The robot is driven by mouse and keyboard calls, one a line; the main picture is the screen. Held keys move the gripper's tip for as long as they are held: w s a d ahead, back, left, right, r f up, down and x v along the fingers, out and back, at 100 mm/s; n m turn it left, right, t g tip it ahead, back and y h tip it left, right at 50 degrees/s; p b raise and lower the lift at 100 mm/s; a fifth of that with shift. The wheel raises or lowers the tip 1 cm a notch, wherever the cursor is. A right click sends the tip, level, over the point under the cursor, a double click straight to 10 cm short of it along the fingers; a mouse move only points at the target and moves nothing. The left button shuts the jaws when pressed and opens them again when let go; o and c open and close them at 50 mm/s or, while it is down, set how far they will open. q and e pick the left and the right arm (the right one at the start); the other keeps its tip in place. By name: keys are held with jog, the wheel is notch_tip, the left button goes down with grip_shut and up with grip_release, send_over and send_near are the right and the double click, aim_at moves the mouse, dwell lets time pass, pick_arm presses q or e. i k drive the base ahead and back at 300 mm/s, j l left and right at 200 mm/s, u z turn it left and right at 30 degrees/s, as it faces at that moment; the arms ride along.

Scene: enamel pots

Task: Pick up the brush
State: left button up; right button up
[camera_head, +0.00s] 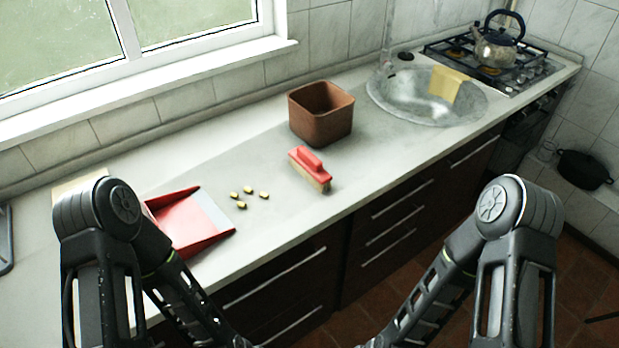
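The brush (310,168) has a red top and handle with tan bristles below. It lies on the light counter near the front edge, in the middle of the view. Both my arms reach down toward the bottom of the head view, well short of the brush. My grippers are out of the frame, so their state does not show.
A red dustpan (186,224) lies left of the brush, with several small yellowish pieces (242,200) between them. A brown square container (320,113) stands behind the brush. A sink (385,90) with a yellow cloth (449,84) and a stove with a kettle (497,46) are farther right.

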aim_at(304, 162)
jog(key=i+l, duration=0.1)
jog(key=l, duration=0.35)
jog(key=i+l, duration=0.15)
jog(key=l, duration=0.3)
jog(key=i+l, duration=0.1)
jog(key=l, duration=0.35)
jog(key=l+u, duration=0.2)
jog(key=u, duration=1.65)
